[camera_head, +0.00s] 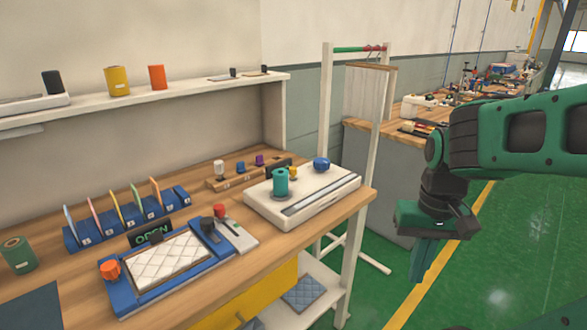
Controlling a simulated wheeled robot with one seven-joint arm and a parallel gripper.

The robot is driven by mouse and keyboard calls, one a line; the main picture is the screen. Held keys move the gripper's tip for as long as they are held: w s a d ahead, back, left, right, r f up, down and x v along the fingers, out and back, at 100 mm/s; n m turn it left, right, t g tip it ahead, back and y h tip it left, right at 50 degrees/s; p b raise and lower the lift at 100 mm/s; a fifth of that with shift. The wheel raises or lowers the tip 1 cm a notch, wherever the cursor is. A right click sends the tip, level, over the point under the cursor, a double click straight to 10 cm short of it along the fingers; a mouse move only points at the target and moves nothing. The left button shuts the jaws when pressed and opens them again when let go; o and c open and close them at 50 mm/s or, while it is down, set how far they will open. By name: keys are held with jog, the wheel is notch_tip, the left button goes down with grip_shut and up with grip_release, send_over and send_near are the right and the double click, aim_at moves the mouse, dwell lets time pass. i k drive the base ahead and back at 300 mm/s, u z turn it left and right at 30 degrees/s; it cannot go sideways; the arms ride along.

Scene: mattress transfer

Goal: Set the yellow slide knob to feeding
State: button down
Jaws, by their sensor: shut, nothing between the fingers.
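A small yellow knob (293,172) shows at the back of a white machine (335,181) on the wooden bench. It is partly hidden by the teal spool (280,182), and I cannot tell its exact setting or read any "feeding" mark. A dark slot strip runs along the machine's front top, and a blue knob (321,163) sits at its back. My gripper (419,279) hangs pointing down, right of the bench, well apart from the machine. Its fingers are together and empty.
A blue frame (197,275) with a quilted pad and an orange knob (109,271) lies left of the machine. A white rack post (356,200) stands at the bench's right end, between machine and gripper. Green floor (520,250) is open around my gripper.

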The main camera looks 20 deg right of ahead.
aim_at(292, 170)
jog(key=k, duration=0.4)
jog(key=z, duration=0.4)
jog(key=i, duration=1.35)
jog(key=u, duration=0.35)
